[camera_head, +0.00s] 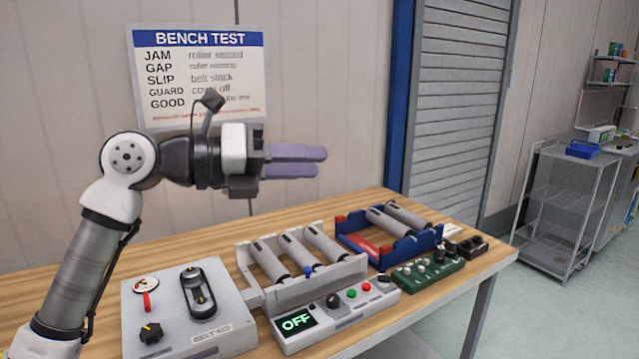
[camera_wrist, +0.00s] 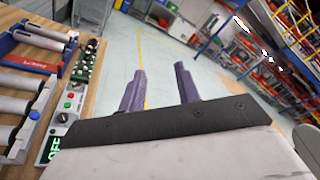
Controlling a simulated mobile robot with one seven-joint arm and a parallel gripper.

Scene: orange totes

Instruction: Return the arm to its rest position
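My arm reaches up from the lower left in the head view, and my gripper (camera_head: 312,162) is held level above the workbench, pointing right. Its two purple fingers show apart in the wrist view (camera_wrist: 158,85), with only floor seen between them. The gripper is open and empty. It is clear of everything on the bench, in front of the wall with the Bench Test sign (camera_head: 200,70).
The wooden workbench (camera_head: 150,262) carries a grey belt unit (camera_head: 225,325), a white roller frame (camera_head: 318,290) with a control box reading OFF (camera_head: 340,318), a blue-red roller unit (camera_head: 350,235) and a green board (camera_head: 425,275). A wire cart (camera_head: 565,205) stands right, beyond open floor.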

